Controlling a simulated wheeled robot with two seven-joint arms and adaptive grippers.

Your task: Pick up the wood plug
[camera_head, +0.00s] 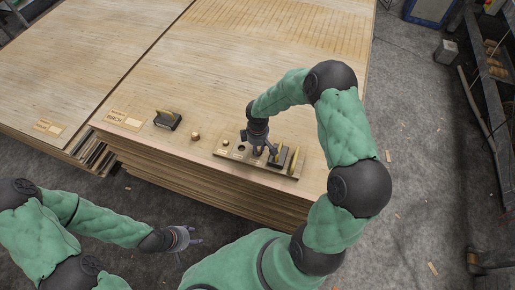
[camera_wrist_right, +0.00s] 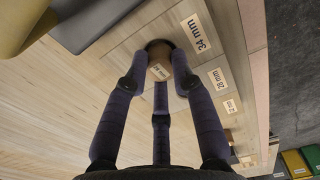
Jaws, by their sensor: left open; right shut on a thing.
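A round wood plug (camera_wrist_right: 159,71) with a small label sits between the fingertips of my right gripper (camera_wrist_right: 160,82) in the right wrist view. It is at a dark round hole beside the "34 mm" label; how deep it sits I cannot tell. In the head view my right gripper (camera_head: 265,153) is low over the holed wooden board (camera_head: 222,152), shut on the plug, which its fingers hide there. Another small wood plug (camera_head: 196,137) stands on the veneer left of the board. My left gripper (camera_head: 190,239) is open and empty, off the stack's front edge.
The board lies near the front edge of the veneer stack (camera_head: 240,80). Dark blocks with yellowish pieces stand at the board's right end and at a holder (camera_head: 168,120) further left. A "BIRCH" label (camera_head: 122,119) lies left of that. The veneer behind is clear.

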